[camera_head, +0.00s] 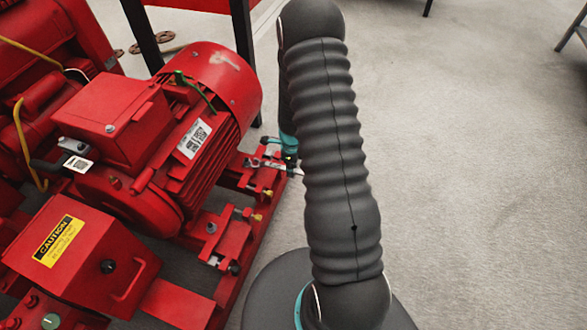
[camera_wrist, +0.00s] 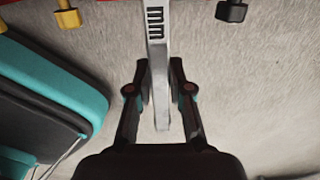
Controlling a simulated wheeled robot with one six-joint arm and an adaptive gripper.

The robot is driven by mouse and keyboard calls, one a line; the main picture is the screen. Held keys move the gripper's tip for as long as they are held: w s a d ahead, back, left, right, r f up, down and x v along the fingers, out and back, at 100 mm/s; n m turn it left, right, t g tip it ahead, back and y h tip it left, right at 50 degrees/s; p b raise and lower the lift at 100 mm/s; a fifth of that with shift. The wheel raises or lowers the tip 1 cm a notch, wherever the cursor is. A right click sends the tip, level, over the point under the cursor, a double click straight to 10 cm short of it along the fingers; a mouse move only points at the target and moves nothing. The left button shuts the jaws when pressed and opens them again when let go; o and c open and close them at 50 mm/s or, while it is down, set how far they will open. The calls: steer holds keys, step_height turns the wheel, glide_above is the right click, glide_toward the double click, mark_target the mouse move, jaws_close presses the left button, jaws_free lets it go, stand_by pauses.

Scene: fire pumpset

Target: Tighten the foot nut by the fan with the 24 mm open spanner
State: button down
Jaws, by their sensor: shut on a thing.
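My gripper (camera_wrist: 159,82) is shut on the silver spanner (camera_wrist: 156,45), one finger on each side of its handle. The letters "mm" show on the handle; the size number is out of view. The spanner runs up out of the wrist view, so its working jaw and any nut there are hidden. In the head view my gripper (camera_head: 288,158) is low beside the red base rail, at the fan end of the red motor (camera_head: 190,130), and is partly hidden by my arm. The foot nut by the fan cannot be made out clearly.
The red base rail (camera_head: 237,262) carries several yellow and dark fittings. In the wrist view a yellow fitting (camera_wrist: 68,17) and a dark bolt (camera_wrist: 232,11) flank the spanner. A black post (camera_head: 243,50) stands behind the motor.

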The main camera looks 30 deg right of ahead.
mark_target(283, 168)
steer(key=shift+w+a, duration=1.1)
steer(key=shift+a, duration=0.1)
steer(key=shift+s+a, duration=0.1)
steer(key=shift+s, duration=0.05)
stand_by(0.6)
steer(key=s+a+m+b, duration=0.2)
steer(key=s+a+m, duration=0.2)
steer(key=a+m, duration=0.3)
steer(key=shift+a, duration=0.2)
stand_by(0.7)
steer(key=shift+w+d+b, duration=0.1)
steer(key=shift+d+b, duration=0.2)
steer(key=shift+d, duration=0.05)
stand_by(0.8)
steer(key=shift+s+d+b, duration=0.1)
steer(key=shift+s+d, duration=0.1)
steer(key=shift+s, duration=0.75)
steer(key=shift+s+d+b, duration=0.1)
steer(key=shift+s+d, duration=0.15)
steer(key=shift+s, duration=0.75)
steer(key=shift+s+d+b, duration=0.1)
steer(key=shift+s+d, duration=0.1)
steer(key=shift+s, duration=0.75)
